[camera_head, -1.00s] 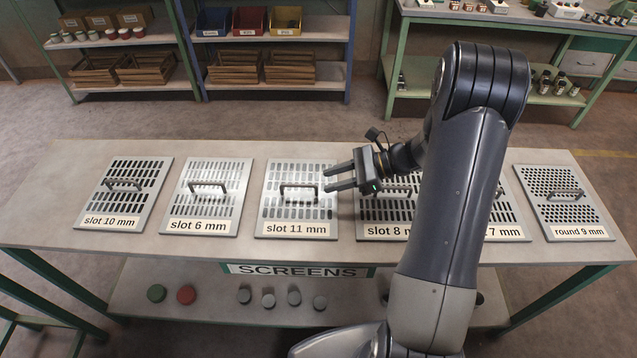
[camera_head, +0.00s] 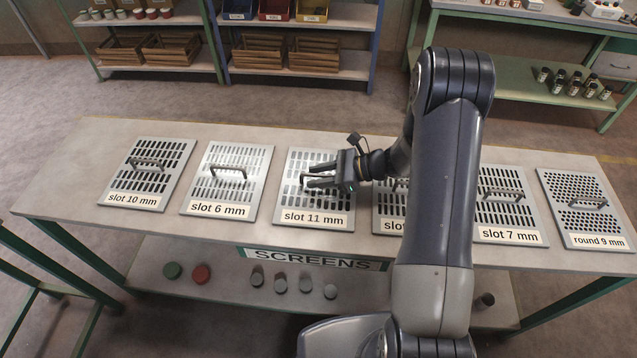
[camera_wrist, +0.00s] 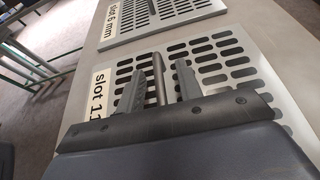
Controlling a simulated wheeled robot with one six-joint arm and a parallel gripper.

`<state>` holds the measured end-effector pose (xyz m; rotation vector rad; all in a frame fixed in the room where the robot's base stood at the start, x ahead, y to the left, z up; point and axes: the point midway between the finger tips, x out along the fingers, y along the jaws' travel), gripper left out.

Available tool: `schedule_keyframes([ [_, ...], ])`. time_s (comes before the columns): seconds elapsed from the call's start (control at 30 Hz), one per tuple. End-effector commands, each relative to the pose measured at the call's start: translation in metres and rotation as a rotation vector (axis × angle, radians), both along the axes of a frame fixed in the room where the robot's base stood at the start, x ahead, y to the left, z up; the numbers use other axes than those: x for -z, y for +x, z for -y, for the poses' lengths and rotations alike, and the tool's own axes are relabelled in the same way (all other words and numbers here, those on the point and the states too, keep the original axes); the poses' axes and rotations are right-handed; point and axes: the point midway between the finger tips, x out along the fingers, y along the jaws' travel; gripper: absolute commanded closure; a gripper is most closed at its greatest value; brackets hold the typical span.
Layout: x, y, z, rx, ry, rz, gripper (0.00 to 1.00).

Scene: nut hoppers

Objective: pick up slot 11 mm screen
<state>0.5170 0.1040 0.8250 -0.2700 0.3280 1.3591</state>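The slot 11 mm screen (camera_head: 292,196) is a light metal plate with slotted holes and a white label, lying flat on the table between the slot 6 mm and slot 8 mm screens. Its dark bar handle (camera_head: 303,181) is partly hidden by my gripper (camera_head: 312,177), which comes from the right over the plate. In the wrist view the handle (camera_wrist: 159,78) stands between the two fingers of my gripper (camera_wrist: 157,88), with gaps visible on both sides. The gripper is open; I cannot tell contact with the plate.
The slot 6 mm screen (camera_head: 228,181) and slot 10 mm screen (camera_head: 148,174) lie to the left. The slot 7 mm screen (camera_head: 505,205) and round 9 mm screen (camera_head: 588,208) lie to the right. The table (camera_head: 75,190) has a bare strip along its back.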

Motion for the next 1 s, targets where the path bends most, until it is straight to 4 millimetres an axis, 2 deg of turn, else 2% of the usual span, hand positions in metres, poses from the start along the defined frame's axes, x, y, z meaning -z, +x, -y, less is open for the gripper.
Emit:
schedule_keyframes([
  [0.23, 0.0009, 0.0003, -0.0012, 0.0, -0.001, 0.0, 0.67],
  [0.63, 0.0007, 0.0002, -0.001, 0.0, -0.001, 0.0, 0.99],
  [1.0, 0.0006, 0.0002, -0.001, 0.0, -0.001, 0.0, 1.0],
])
